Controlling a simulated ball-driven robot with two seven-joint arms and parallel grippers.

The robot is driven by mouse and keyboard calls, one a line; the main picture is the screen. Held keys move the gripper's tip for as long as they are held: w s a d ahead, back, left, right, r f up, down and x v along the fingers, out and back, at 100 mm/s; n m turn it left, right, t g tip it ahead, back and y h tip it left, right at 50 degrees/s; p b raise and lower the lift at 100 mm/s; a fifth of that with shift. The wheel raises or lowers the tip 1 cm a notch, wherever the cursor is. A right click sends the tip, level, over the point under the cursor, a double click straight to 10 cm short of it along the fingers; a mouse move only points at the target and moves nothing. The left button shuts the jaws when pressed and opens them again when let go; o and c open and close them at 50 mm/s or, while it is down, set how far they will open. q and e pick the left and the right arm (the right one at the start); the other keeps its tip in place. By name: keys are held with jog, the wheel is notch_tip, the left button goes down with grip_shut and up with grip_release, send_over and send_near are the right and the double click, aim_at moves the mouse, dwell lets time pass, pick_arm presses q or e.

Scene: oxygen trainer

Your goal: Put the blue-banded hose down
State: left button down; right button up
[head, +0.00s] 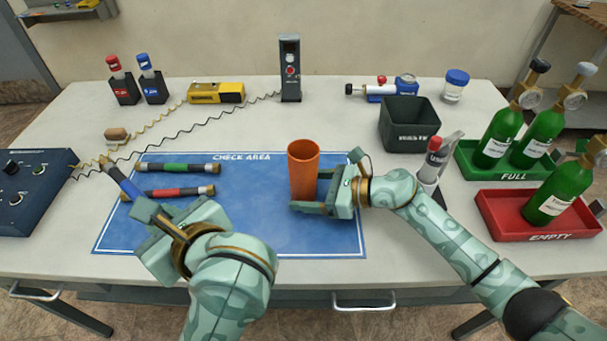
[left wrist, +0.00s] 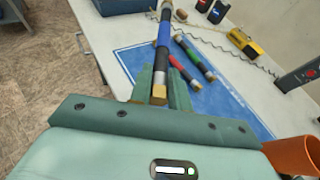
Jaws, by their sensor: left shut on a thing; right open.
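The blue-banded hose (head: 124,181) is a dark tube with brass ends. My left gripper (head: 143,208) is shut on it near one end, at the left edge of the blue check-area mat (head: 250,235). In the left wrist view the hose (left wrist: 164,35) points away from the jaws (left wrist: 160,88); I cannot tell whether it touches the mat. A green-banded hose (head: 178,168) and a red-banded hose (head: 180,192) lie on the mat beside it. My right gripper (head: 309,192) is open, its fingers at the lower part of an upright orange cup (head: 303,162).
A control box (head: 35,190) stands at the left edge, with coiled cables running right. A dark waste bin (head: 408,125) stands at the back right. Green cylinders stand in the green full tray (head: 512,175) and red empty tray (head: 530,236). The mat's front middle is clear.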

jog(key=c, duration=0.8)
jog(key=shift+o, duration=0.2)
pick_arm(q)
jog(key=shift+a+f, duration=0.1)
jog(key=shift+a, duration=0.2)
pick_arm(e)
jog(key=shift+a, duration=0.1)
pick_arm(q)
jog(key=shift+m+t+h, duration=0.5)
jog(key=shift+m, duration=0.2)
jog(key=a+f, duration=0.1)
jog(key=f, duration=0.3)
jog(key=a+f, duration=0.2)
jog(key=f, duration=0.2)
jog(key=w+a+f, duration=0.1)
jog(key=f, duration=0.3)
jog(key=shift+a, duration=0.3)
